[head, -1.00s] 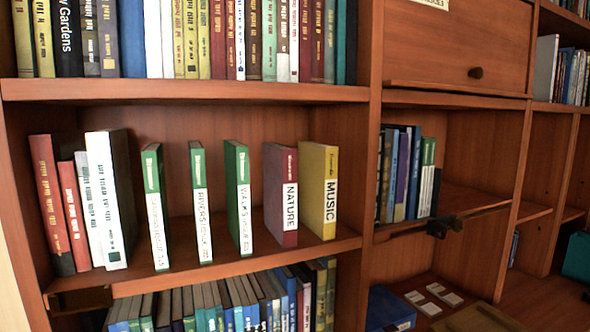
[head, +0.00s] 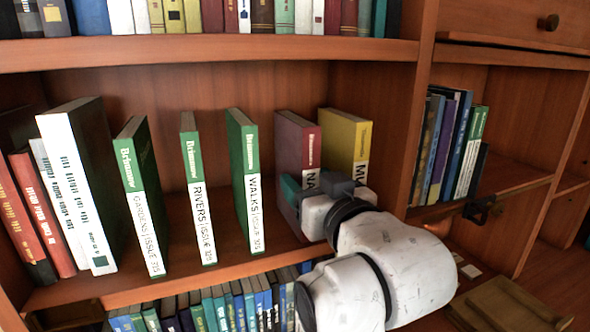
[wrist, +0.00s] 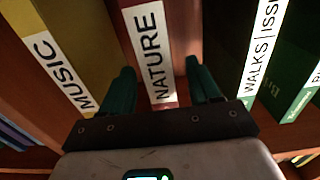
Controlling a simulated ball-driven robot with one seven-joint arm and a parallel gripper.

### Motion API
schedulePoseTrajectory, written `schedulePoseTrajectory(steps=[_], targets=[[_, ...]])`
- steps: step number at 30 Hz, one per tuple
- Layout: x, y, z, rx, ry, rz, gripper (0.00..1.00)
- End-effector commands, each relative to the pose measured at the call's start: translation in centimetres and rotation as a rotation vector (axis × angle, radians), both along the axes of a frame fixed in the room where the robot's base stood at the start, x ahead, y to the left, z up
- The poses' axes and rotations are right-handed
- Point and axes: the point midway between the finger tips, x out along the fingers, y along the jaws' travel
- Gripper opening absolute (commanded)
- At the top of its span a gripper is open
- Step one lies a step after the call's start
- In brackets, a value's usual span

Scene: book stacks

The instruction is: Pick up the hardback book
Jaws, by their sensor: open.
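The maroon hardback book labelled NATURE (head: 298,142) stands upright on the middle shelf, its lower part hidden by my gripper (head: 308,188) in the head view. In the wrist view the NATURE book (wrist: 152,50) shows its spine between the two teal fingers of my gripper (wrist: 158,70). The fingers are apart, one on each side of the spine, and nothing is gripped. I cannot tell how far the fingertips reach in beside the covers.
The yellow MUSIC book (head: 345,140) stands close on one side. The green WALKS book (head: 243,170) stands across a gap on the other. More upright books, including RIVERS (head: 198,190) and GARDENS (head: 140,195), are further left. The shelf above (head: 200,55) limits height.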

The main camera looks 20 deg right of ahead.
Motion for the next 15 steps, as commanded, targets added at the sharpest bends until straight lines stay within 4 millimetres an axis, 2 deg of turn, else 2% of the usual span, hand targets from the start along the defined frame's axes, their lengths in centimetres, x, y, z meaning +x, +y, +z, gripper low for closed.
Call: schedulePoseTrajectory(steps=[9, 15], targets=[[4.2, 0.0, 0.7, -0.001, 0.002, 0.0, 0.62], [5.0, 0.0, 0.5, 0.0, 0.001, 0.0, 0.62]])
